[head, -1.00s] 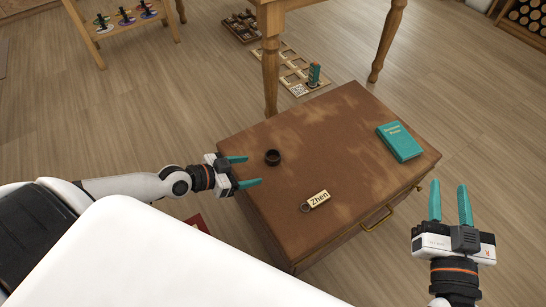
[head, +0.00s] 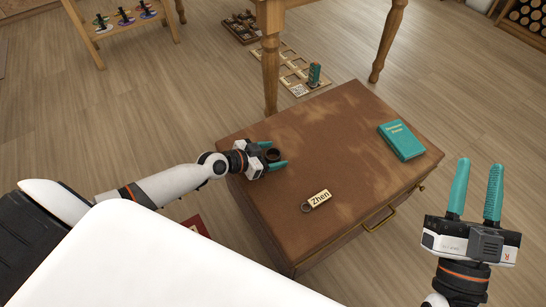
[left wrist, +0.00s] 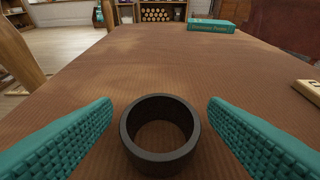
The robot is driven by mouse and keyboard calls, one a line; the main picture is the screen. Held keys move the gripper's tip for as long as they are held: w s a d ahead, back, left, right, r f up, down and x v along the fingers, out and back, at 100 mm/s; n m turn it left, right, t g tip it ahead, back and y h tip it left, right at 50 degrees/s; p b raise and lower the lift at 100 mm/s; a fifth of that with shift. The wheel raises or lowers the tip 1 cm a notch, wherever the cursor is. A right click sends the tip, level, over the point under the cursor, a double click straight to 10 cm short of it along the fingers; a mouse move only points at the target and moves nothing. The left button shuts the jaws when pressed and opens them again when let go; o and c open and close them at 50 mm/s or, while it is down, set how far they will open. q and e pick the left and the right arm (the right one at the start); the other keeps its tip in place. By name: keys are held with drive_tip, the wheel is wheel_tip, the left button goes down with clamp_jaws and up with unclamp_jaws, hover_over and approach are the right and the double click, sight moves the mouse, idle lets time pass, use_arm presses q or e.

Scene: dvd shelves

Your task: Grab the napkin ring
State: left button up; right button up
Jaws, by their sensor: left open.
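The dark napkin ring (head: 273,155) lies on the brown top of the low cabinet (head: 330,150), near its left side. In the left wrist view the ring (left wrist: 160,160) shows as a short black band with its round opening facing up. My left gripper (head: 276,156) is open, with one teal finger on each side of the ring. In the left wrist view its fingers (left wrist: 160,140) stand apart from the ring, with a gap on both sides. My right gripper (head: 476,190) is open and empty, off the cabinet's right front.
A tag reading "Zhen" (head: 320,199) with a small ring lies near the cabinet's front. A teal book (head: 401,141) lies at the right. A wooden table leg (head: 271,75) stands just behind the cabinet. The middle of the cabinet top is clear.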

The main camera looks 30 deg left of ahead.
use_arm(q)
drive_tip(key=shift+w+d+f, duration=0.1)
drive_tip(key=shift+w+d, duration=0.1)
drive_tip(key=shift+w, duration=0.05)
drive_tip(key=shift+c, duration=0.6)
drive_tip(key=c, duration=0.9)
drive_tip(key=shift+c, duration=0.2)
